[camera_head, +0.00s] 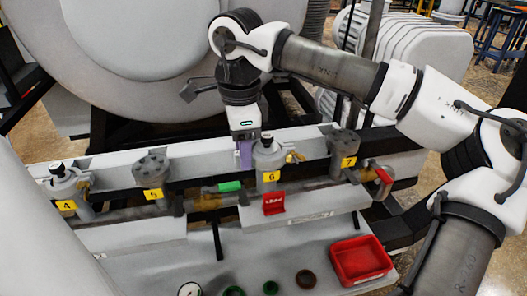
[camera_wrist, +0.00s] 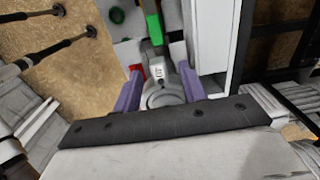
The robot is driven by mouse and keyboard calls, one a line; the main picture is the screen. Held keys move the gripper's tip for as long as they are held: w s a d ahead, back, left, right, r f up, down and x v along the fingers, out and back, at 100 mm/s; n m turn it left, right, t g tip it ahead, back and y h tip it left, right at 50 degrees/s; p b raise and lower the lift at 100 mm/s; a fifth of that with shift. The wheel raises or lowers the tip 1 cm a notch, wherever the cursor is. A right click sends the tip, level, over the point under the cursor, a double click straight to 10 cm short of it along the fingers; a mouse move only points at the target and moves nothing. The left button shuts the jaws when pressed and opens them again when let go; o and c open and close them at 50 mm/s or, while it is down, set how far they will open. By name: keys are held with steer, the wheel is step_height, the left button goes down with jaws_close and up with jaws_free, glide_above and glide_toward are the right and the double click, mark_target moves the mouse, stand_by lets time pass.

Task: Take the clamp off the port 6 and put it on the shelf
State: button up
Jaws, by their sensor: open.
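Port 6, marked by a yellow label (camera_head: 271,176), stands in the row in the head view. Its top carries a grey clamp (camera_head: 267,157) with a dark knob above. My gripper (camera_head: 246,152) points down beside this top, with a purple finger showing on its left; the other finger is largely hidden. In the wrist view, my gripper's purple fingers (camera_wrist: 158,80) are spread apart. A round grey fitting (camera_wrist: 164,97) lies between them, apparently the port top; I cannot tell whether they touch it. The grey shelf (camera_head: 215,275) runs along the front below the ports.
A green handle (camera_head: 230,186) lies left of port 6, and a red tag-like block (camera_head: 274,203) is below it. Ports 5 (camera_head: 152,168) and 7 (camera_head: 344,143) stand on either side.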

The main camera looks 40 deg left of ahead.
jaws_close()
steer(key=shift+r, duration=0.15)
step_height(320, 180, up, 20)
steer(key=p, duration=0.4)
